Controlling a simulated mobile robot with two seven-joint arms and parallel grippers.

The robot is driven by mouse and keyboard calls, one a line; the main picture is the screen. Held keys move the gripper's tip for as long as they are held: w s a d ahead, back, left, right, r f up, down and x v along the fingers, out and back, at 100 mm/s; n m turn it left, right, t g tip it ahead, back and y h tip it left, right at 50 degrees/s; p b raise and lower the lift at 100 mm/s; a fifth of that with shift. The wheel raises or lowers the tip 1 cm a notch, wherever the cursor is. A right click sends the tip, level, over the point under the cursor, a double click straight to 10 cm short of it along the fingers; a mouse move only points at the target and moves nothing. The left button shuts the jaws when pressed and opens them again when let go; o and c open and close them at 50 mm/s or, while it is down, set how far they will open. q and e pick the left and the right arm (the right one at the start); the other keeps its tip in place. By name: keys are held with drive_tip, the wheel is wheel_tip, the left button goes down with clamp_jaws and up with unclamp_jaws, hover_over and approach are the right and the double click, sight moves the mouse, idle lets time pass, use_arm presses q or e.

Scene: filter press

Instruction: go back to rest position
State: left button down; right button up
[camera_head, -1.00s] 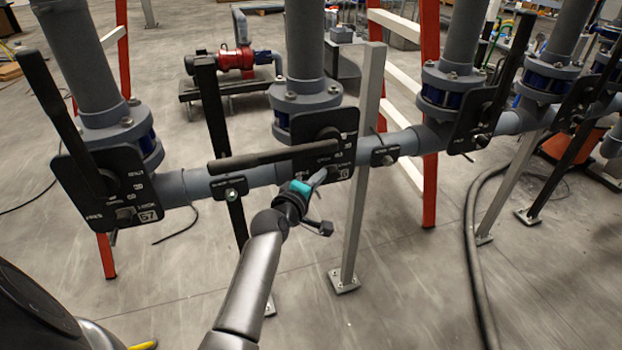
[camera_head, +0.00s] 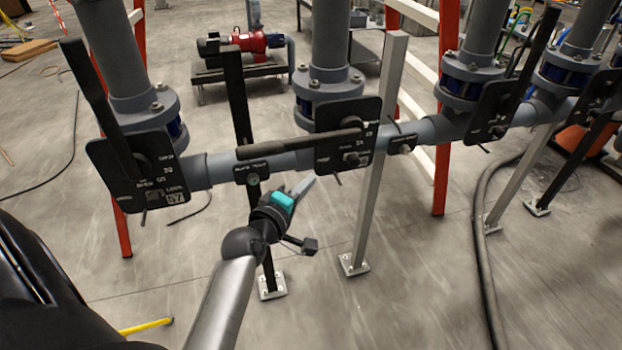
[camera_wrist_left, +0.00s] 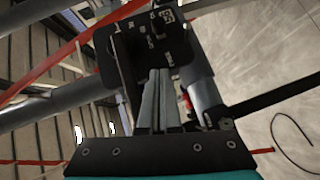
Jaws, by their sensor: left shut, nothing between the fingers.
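My left gripper (camera_head: 303,187) comes in from the lower left in the head view, below the grey pipe (camera_head: 222,167). Its fingers are shut with nothing between them and point up and right toward the middle valve plate (camera_head: 347,138), apart from it by a small gap. The middle valve's black handle (camera_head: 298,145) lies roughly along the pipe. In the left wrist view the closed fingers (camera_wrist_left: 158,88) show in front of a black valve plate (camera_wrist_left: 150,40). My right gripper is in neither view.
The left valve's handle (camera_head: 100,110) and the right valve's handle (camera_head: 535,55) stand up, tilted. A grey post (camera_head: 375,150) and a black post (camera_head: 238,100) carry the pipe. A black hose (camera_head: 480,235) lies on the right.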

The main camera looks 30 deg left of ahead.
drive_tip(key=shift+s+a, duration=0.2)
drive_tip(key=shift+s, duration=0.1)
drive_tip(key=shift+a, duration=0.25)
use_arm(q)
drive_tip(key=s+d+f+m+g+h+b, duration=0.1)
drive_tip(key=s+d+f+m+g+b, duration=0.2)
drive_tip(key=f, duration=0.9)
drive_tip(key=s+d+f+m+g+b, duration=0.1)
drive_tip(key=s+d+f+m+g, duration=0.3)
drive_tip(key=f, duration=0.8)
drive_tip(key=s+d+f+m+g+h+b, duration=0.15)
drive_tip(key=s+f, duration=0.45)
drive_tip(key=f, duration=0.6)
drive_tip(key=s+f+m+g+b, duration=0.1)
drive_tip(key=s+f+m+g, duration=0.1)
drive_tip(key=s+f, duration=0.4)
drive_tip(key=s+d+f+m+g+b, duration=0.1)
drive_tip(key=s+f+m, duration=0.4)
drive_tip(key=s, duration=0.8)
drive_tip(key=s+f+m+g+y+b, duration=0.1)
drive_tip(key=s+f+m+g+b, duration=0.1)
drive_tip(key=s+f, duration=0.6)
drive_tip(key=shift+s+d+m+g, duration=0.4)
drive_tip(key=shift+s+m+g, duration=0.4)
drive_tip(key=shift+m, duration=0.25)
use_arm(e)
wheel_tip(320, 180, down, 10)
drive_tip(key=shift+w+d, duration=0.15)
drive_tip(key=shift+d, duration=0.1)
